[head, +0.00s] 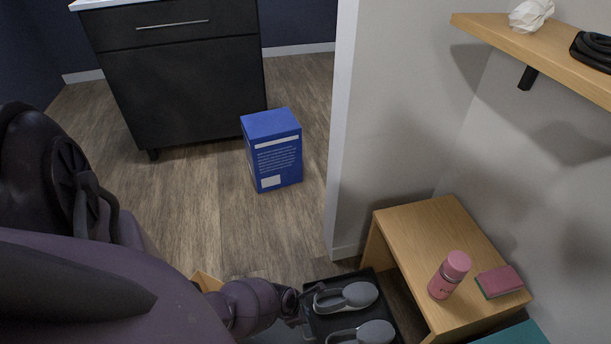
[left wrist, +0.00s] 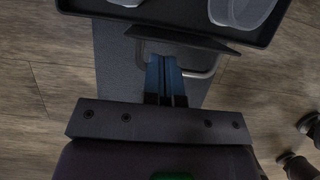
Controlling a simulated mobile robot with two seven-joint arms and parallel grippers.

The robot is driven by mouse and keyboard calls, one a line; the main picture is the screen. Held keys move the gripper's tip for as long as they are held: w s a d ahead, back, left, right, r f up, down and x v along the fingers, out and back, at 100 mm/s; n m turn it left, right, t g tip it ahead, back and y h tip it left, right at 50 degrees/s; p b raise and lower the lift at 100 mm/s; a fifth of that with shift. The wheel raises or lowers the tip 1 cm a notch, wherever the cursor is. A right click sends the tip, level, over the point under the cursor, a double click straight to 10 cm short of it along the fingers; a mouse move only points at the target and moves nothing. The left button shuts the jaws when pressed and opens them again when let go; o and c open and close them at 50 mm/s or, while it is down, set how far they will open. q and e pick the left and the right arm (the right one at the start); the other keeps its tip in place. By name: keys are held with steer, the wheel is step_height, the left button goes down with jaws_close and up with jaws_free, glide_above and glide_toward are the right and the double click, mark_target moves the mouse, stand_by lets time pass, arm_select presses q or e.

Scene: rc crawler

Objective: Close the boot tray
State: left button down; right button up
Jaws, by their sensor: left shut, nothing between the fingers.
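The boot tray (head: 313,325) is a black, shallow tray at the bottom of the head view. It sticks out from the open front of the wooden bench (head: 430,230). Two grey shoes lie on it, one (head: 350,296) farther back and one (head: 365,333) nearer. My left gripper (head: 297,308) is at the tray's left, outer edge. In the left wrist view, the tray's dark rim (left wrist: 180,35) runs across the top. The blue fingers of my left gripper (left wrist: 166,65) are together and empty, right at this rim. Contact is unclear. My right gripper is not in view.
A pink bottle (head: 449,275) and a pink sponge-like block (head: 500,281) stand on the bench. A wall end (head: 343,150) rises behind the tray. A blue box (head: 272,150) stands on the floor before a dark cabinet (head: 180,90). A shelf (head: 550,50) juts out at upper right.

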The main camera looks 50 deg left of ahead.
arm_select(q)
steer(key=shift+w+d, duration=0.15)
steer(key=shift+w, duration=0.2)
steer(key=shift+w, duration=0.15)
